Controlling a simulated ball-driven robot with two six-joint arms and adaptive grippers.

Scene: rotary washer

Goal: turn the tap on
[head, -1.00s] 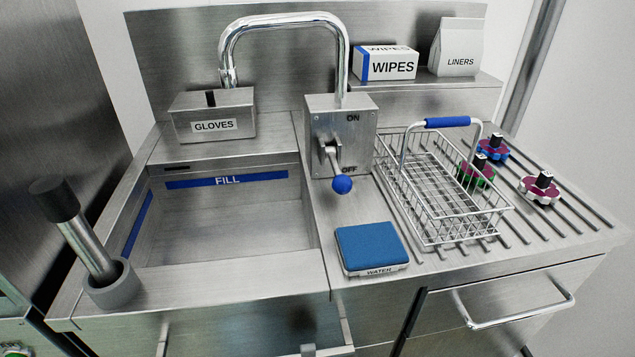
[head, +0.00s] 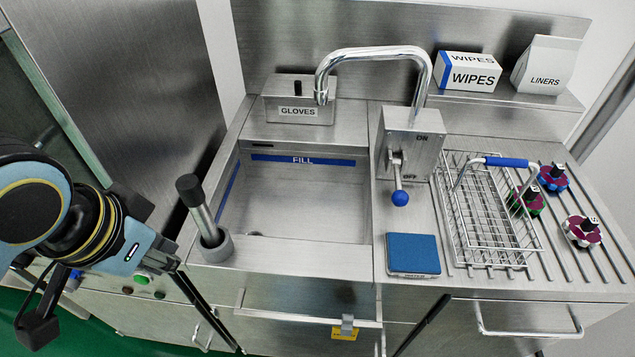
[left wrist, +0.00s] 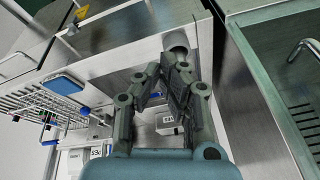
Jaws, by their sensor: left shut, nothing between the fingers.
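The tap is a curved chrome spout (head: 375,53) on a steel box (head: 410,140) marked ON above and OFF below. Its lever, with a blue ball knob (head: 400,198), hangs down by OFF. The blue knob also shows in the left wrist view (left wrist: 85,110). My left gripper (head: 165,243) is at the left in the head view, well away from the lever. In the left wrist view its fingers (left wrist: 170,65) are shut and empty. My right gripper is not in view.
A grey holder (head: 216,248) with a dark-handled rod (head: 189,191) stands at the sink's front left corner, near my left gripper. A blue pad (head: 413,252), a wire basket (head: 485,245) and several knob-like pieces (head: 583,232) sit right of the sink (head: 300,205).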

